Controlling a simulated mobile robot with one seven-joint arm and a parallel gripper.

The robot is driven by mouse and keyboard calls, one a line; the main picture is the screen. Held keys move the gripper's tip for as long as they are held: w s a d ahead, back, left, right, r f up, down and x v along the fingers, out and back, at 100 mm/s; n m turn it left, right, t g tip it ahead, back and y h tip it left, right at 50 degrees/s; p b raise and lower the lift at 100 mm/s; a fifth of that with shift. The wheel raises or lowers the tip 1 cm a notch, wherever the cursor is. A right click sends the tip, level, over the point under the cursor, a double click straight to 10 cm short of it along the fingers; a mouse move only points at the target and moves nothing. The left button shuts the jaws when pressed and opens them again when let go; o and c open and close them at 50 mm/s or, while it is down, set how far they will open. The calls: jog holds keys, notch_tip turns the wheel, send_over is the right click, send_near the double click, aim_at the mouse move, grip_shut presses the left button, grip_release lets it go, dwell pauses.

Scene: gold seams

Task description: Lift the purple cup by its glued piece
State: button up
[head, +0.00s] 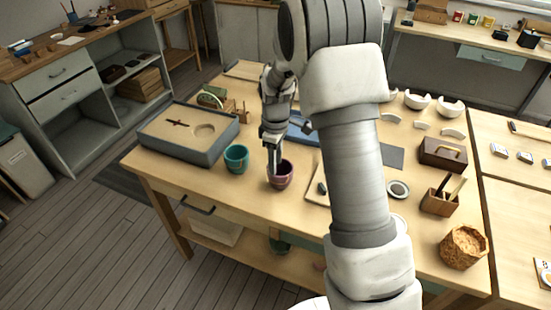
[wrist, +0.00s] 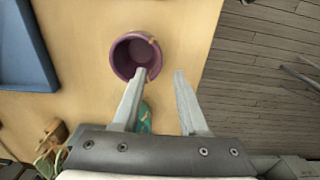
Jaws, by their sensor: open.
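The purple cup (head: 281,178) stands upright near the front edge of the table, right of a teal cup (head: 236,158). In the wrist view the purple cup (wrist: 121,64) shows its open mouth, with a small tan-gold mark on the upper right of its rim, perhaps the glued piece's seam. My gripper (wrist: 160,73) is open and empty, pointing down. Its left fingertip overlaps the cup's lower right rim in the picture; its right fingertip is over bare table beside the cup. Whether a finger touches the cup, I cannot tell. The head view shows my gripper (head: 274,168) at the cup.
A grey box (head: 190,152) with a sand-coloured top lies left of the teal cup. A blue tray (wrist: 22,50) lies left of the purple cup in the wrist view. A pale board (head: 316,190) lies right of the cup. The table's front edge is close.

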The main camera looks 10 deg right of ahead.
aim_at(276, 176)
jog(key=shift+f+b, duration=1.55)
jog(key=shift+f, duration=1)
grip_shut()
